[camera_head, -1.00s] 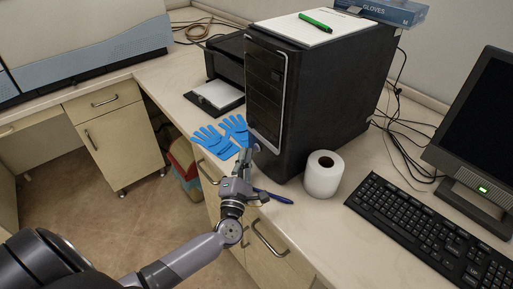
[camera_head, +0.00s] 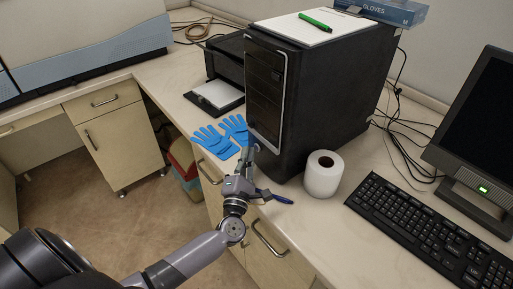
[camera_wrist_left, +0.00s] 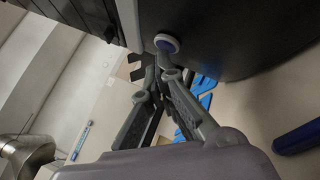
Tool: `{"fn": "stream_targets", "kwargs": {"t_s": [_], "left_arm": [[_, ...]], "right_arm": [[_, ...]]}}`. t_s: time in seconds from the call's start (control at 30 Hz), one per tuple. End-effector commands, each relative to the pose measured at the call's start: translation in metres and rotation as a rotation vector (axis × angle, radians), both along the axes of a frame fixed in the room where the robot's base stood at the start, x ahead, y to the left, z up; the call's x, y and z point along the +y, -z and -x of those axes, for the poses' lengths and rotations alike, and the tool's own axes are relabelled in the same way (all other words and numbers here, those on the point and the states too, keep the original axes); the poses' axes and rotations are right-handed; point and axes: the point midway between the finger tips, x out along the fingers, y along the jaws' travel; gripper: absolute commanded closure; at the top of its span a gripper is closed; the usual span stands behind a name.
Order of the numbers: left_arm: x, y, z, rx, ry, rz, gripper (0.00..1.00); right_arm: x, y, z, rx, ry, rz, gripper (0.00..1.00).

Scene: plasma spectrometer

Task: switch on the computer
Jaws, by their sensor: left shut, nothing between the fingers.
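The black computer tower (camera_head: 335,95) stands upright on the worktop, its front panel with a silver edge strip facing left. In the left wrist view, a round blue button with a pale rim (camera_wrist_left: 166,43) is on the low front of the tower (camera_wrist_left: 235,35). My left gripper (camera_head: 253,149) is shut and empty, its fingertips at the tower's lower front. In the wrist view its fingers (camera_wrist_left: 152,68) point toward the button, with a tip close below it; I cannot tell whether they touch. The monitor (camera_head: 482,120) has a dark screen and a green light. My right gripper is not in view.
Blue gloves (camera_head: 220,138) lie left of the tower, and a blue pen-like object (camera_head: 275,197) lies near my gripper at the worktop edge. A white paper roll (camera_head: 323,176) and a black keyboard (camera_head: 435,230) are to the right. Drawer handles (camera_head: 268,240) stick out below.

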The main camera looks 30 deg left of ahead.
Motion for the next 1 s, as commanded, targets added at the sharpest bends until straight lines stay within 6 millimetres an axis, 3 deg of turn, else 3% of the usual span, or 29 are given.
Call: {"fn": "stream_targets", "kwargs": {"t_s": [1.0], "left_arm": [[-0.0028,-0.0004,-0.0068,-0.001,-0.001,0.0,1.0]], "right_arm": [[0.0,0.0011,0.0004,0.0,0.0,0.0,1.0]]}}
